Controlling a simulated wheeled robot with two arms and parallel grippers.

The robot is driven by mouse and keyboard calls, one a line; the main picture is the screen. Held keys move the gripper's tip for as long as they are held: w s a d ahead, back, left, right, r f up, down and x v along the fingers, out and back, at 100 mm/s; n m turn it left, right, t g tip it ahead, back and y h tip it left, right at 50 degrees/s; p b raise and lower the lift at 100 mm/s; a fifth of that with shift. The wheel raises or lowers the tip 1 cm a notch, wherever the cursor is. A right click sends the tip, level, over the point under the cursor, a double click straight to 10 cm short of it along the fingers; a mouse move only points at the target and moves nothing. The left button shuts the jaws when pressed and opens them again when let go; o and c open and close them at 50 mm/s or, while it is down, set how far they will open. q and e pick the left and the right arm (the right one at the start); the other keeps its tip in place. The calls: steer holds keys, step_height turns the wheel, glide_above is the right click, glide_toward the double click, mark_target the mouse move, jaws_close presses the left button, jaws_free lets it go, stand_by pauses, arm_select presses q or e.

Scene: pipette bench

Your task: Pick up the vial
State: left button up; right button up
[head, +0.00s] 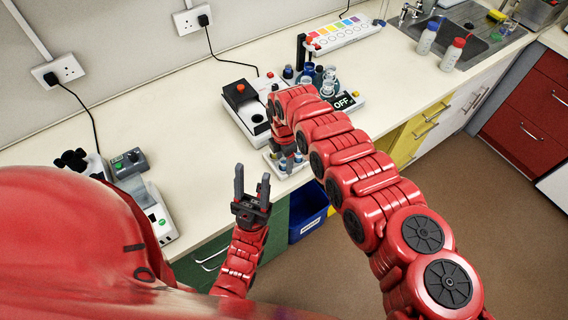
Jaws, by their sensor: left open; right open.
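Small dark and bluish upright pieces, possibly the vial among them, stand at a small pale rack (272,166) near the bench's front edge; which one is the vial I cannot tell. My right gripper (290,157) is right over this rack, pointing down and open. My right arm hides part of it, and whether a vial is between its fingers is unclear. My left gripper (252,174) is open and empty, fingers up, in front of the bench edge and to the left of the rack.
A white device with a black block and red knob (240,92) stands behind the rack. Several bottles and a display reading OFF (344,102) are beside my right arm. A blue bin (308,222) is below. The bench (190,110) is clear at left centre.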

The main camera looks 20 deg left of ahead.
jaws_close()
steer(key=shift+r, duration=0.1)
stand_by(0.4)
